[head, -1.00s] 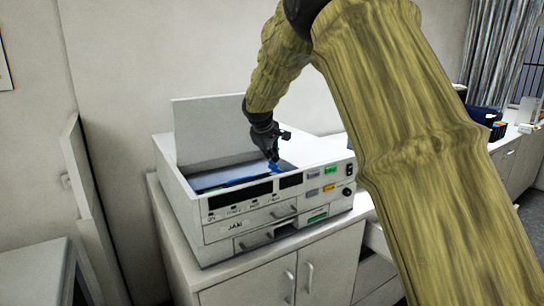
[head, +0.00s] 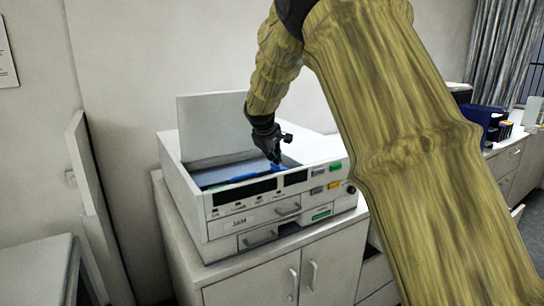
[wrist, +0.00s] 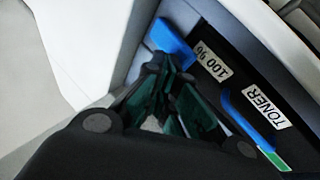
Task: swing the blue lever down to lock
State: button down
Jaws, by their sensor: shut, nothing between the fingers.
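The white copier-like machine (head: 290,213) stands on a cabinet with its back lid (head: 210,125) raised. My gripper (head: 276,157) reaches down into its open top. In the wrist view, my gripper's dark fingers (wrist: 170,100) are closed together with nothing between them. A blue lever-like piece (wrist: 172,42) is just beyond the fingertips, beside a "100 96" label; I cannot tell whether they touch. A second blue strip (wrist: 243,118) with a green end runs beside a "TONER" label. I cannot tell which blue piece is the locking lever. The gripper partly hides the inside.
The machine's white side wall (wrist: 75,45) is close to the fingers in the wrist view. The cabinet (head: 270,275) stands below. A counter with a dark blue box (head: 485,120) is at the right. A pale panel (head: 92,190) leans at the left.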

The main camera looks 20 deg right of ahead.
jog(key=shift+d+f, duration=0.15)
jog(key=shift+d, duration=0.2)
jog(key=r+p, duration=0.2)
jog(key=r, duration=0.1)
jog(key=r+p, duration=0.1)
jog(key=shift+w+d+r+p, duration=0.15)
jog(key=shift+d+r+p, duration=0.05)
jog(key=shift+d+p, duration=0.2)
jog(key=shift+s+a+f+b, duration=0.1)
jog(key=shift+s+a+b, duration=0.15)
jog(key=shift+b, duration=0.4)
jog(key=s+a+r+b, duration=0.3)
jog(key=s+a+r, duration=0.1)
jog(key=a+r, duration=0.1)
jog(key=shift+s+r, duration=0.2)
jog(key=shift+r, duration=0.45)
jog(key=shift+a, duration=0.1)
